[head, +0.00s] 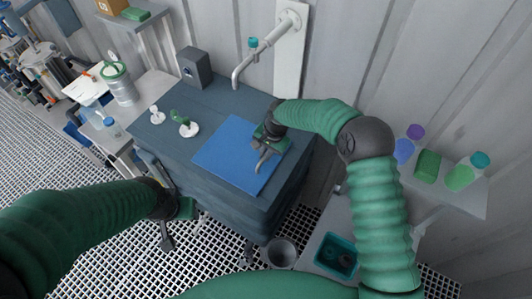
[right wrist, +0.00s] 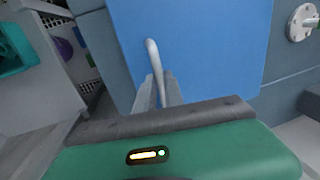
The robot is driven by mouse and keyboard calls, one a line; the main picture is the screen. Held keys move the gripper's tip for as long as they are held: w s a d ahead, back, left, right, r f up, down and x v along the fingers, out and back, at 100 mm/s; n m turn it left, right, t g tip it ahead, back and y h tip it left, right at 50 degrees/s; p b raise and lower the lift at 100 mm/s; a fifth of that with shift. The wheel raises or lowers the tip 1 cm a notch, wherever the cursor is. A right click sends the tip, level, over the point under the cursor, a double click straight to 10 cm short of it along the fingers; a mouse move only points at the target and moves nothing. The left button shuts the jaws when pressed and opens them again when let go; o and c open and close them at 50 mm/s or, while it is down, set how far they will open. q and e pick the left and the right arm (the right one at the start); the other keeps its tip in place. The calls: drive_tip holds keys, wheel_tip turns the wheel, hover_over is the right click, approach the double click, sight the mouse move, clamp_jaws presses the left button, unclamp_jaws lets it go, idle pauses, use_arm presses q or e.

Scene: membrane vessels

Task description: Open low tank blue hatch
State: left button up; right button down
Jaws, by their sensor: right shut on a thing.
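The blue hatch (head: 228,148) is a flat square panel on top of the low dark grey-blue tank (head: 165,140). It looks closed, lying level with the top. In the right wrist view the blue hatch (right wrist: 215,45) fills the upper middle, with a thin pale curved handle (right wrist: 151,52) in front of it. My right gripper (head: 264,160) is over the hatch's right side, its fingers (right wrist: 158,92) shut on the handle. The handle's lower part is hidden between the fingers. My left gripper (head: 170,238) hangs beside the tank's front left, away from the hatch; its opening is unclear.
White fittings (head: 189,129) and a grey box (head: 194,67) stand on the tank's left and back. A wall pipe with a spout (head: 250,62) hangs behind the hatch. A shelf with bottles (head: 459,178) is at right. A bucket (head: 282,253) stands below the tank.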

drive_tip(key=shift+w+r, duration=0.15)
drive_tip(key=shift+r, duration=0.05)
idle(0.7)
drive_tip(key=w+a+r+p, duration=0.1)
drive_tip(key=a+r+p, duration=0.1)
drive_tip(key=r, duration=0.3)
drive_tip(key=w+a+r+h+p, duration=0.1)
drive_tip(key=w+a+r+p, duration=0.1)
drive_tip(key=r, duration=0.4)
drive_tip(key=shift+a+g+p, duration=0.3)
drive_tip(key=shift+a+p, duration=0.2)
drive_tip(key=shift+a, duration=0.2)
